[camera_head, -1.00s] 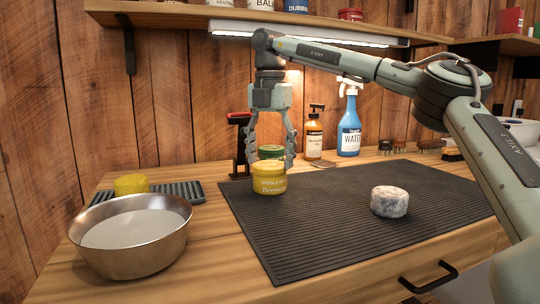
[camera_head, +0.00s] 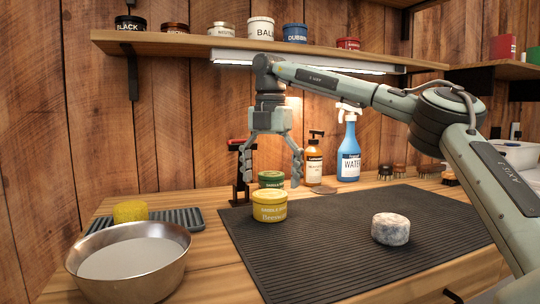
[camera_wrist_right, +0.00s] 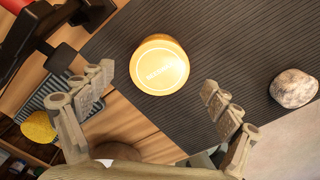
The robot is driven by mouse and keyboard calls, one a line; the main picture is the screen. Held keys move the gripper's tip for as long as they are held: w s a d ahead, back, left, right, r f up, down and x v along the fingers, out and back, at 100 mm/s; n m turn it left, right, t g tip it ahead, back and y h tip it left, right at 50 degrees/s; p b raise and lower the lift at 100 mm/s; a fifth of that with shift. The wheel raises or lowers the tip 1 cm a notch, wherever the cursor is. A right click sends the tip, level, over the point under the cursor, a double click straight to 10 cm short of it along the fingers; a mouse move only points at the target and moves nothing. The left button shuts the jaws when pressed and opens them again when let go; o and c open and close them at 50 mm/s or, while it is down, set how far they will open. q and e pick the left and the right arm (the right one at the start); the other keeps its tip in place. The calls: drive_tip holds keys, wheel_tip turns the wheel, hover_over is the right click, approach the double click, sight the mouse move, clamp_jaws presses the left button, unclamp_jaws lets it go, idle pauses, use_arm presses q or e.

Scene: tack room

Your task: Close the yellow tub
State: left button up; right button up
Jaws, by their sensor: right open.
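The yellow tub (camera_head: 270,207) stands upright on the black ribbed mat (camera_head: 340,262). Its yellow top looks level in the head view; in the wrist view it is a round yellow lid (camera_wrist_right: 159,65) with lettering, covering the opening. Whether it is fully pressed down I cannot tell. My right gripper (camera_head: 271,180) is open and empty above and slightly behind the tub, fingers spread and pointing down, clear of it. The wrist view shows its two fingers (camera_wrist_right: 163,92) apart, one on each side of the tub. My left gripper is not in view.
A green tin (camera_head: 271,179) stands right behind the tub. A metal bowl (camera_head: 130,285) and a yellow sponge (camera_head: 131,210) are at left. A whitish round block (camera_head: 390,229) lies on the mat at right. An amber bottle (camera_head: 314,160) and blue spray bottle (camera_head: 349,155) stand behind.

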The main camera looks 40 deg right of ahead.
wheel_tip(320, 180, up, 11)
idle(0.4)
